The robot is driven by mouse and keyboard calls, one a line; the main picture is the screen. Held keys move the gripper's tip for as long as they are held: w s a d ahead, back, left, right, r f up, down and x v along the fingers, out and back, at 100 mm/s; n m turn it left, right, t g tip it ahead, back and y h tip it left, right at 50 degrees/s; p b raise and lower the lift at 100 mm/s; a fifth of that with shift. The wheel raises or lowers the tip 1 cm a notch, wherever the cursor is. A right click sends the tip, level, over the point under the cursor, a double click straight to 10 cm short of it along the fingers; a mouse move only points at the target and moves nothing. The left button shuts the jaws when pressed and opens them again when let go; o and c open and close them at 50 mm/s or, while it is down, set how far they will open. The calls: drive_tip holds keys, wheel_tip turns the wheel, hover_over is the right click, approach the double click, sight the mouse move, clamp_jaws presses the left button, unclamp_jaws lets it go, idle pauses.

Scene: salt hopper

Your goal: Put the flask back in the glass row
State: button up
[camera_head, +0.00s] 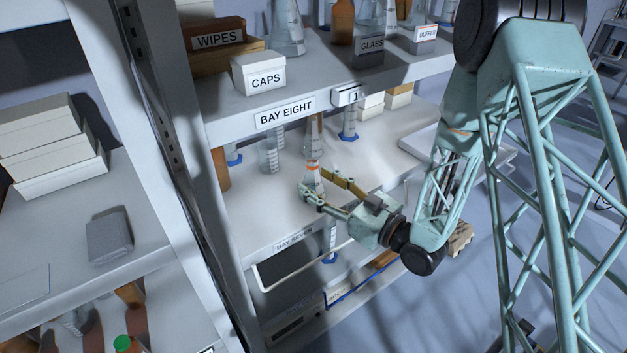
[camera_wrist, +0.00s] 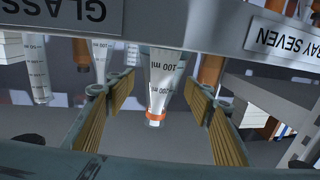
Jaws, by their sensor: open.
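A clear conical flask with an orange band at its neck (camera_head: 313,181) stands upright near the front of the middle shelf. In the wrist view, which is upside down, the flask (camera_wrist: 161,75) lies between the jaws, with clear gaps on both sides. Its base is hidden behind the shelf edge. My gripper (camera_head: 324,184) is open, its fingers on either side of the flask; in the wrist view my gripper (camera_wrist: 160,110) shows two ribbed pads apart. A GLASS label (camera_wrist: 84,11) is on the shelf edge. Other glassware stands behind, including a clear vessel (camera_head: 270,156) to the left.
A BAY SEVEN label (camera_head: 294,242) marks this shelf's edge. The BAY EIGHT shelf (camera_head: 229,112) hangs above, with a CAPS box (camera_head: 258,74). A cylinder with a blue base (camera_head: 349,124) stands farther back. A rack upright (camera_head: 190,160) is at left. Shelf surface right of the flask is mostly clear.

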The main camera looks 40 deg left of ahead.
drive_tip(key=s+d, duration=0.1)
drive_tip(key=d, duration=0.9)
drive_tip(key=shift+s+p, duration=0.25)
drive_tip(key=shift+p, duration=0.2)
idle(0.7)
